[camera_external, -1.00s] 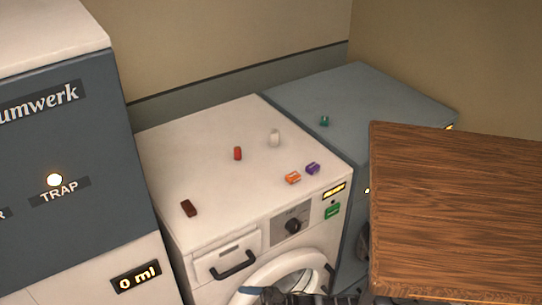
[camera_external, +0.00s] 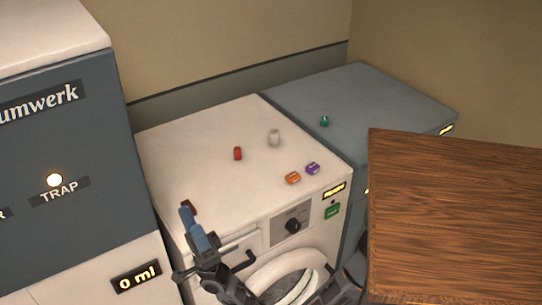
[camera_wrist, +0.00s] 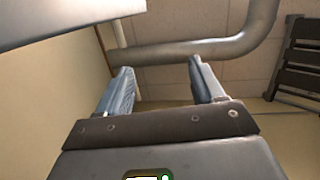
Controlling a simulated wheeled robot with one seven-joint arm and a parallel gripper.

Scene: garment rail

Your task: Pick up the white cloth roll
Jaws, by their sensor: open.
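The white cloth roll (camera_external: 274,138) stands upright on the white top of the washing machine (camera_external: 225,186), toward its back right. My gripper (camera_external: 188,216) is at the front left edge of the washing machine, beside and partly in front of a dark brown block (camera_external: 190,206). It is well apart from the white roll. In the wrist view my gripper (camera_wrist: 158,80) shows two spread fingers with nothing between them. The wrist view faces a wall and a pipe, and the white roll is not in it.
A red cylinder (camera_external: 238,153) stands left of the white roll. Orange (camera_external: 293,178) and purple (camera_external: 312,168) pieces lie near the front right. A teal piece (camera_external: 324,121) sits on the grey-blue unit (camera_external: 385,100). A wooden tabletop (camera_external: 460,215) is at right, a tall cabinet (camera_external: 65,150) at left.

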